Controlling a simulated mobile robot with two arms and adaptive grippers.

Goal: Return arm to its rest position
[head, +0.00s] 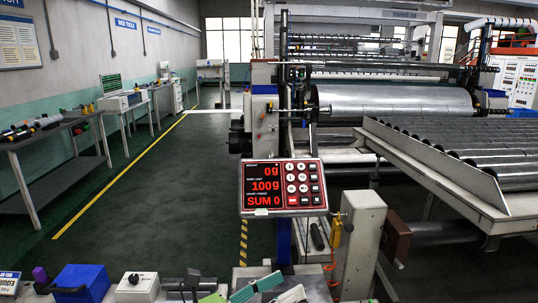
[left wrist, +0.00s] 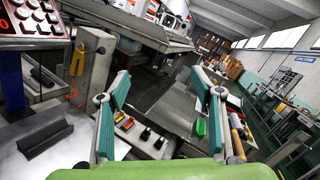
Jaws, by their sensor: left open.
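My left gripper (head: 272,290) shows at the bottom edge of the head view, its teal-green fingers low in front of the scale display; the rest of the arm is out of frame. In the left wrist view the left gripper (left wrist: 162,92) has its two fingers wide apart with nothing between them. Beyond the fingers lie a bench with small red, yellow and black controls (left wrist: 145,132) and a small green object (left wrist: 200,128). My right gripper is not in view.
The scale display (head: 282,187) with red digits stands just beyond the gripper. A blue box (head: 82,284) and a white box (head: 138,286) sit at bottom left. A large film roll (head: 395,99) and a tilted roller table (head: 440,165) lie beyond. The floor at left is clear.

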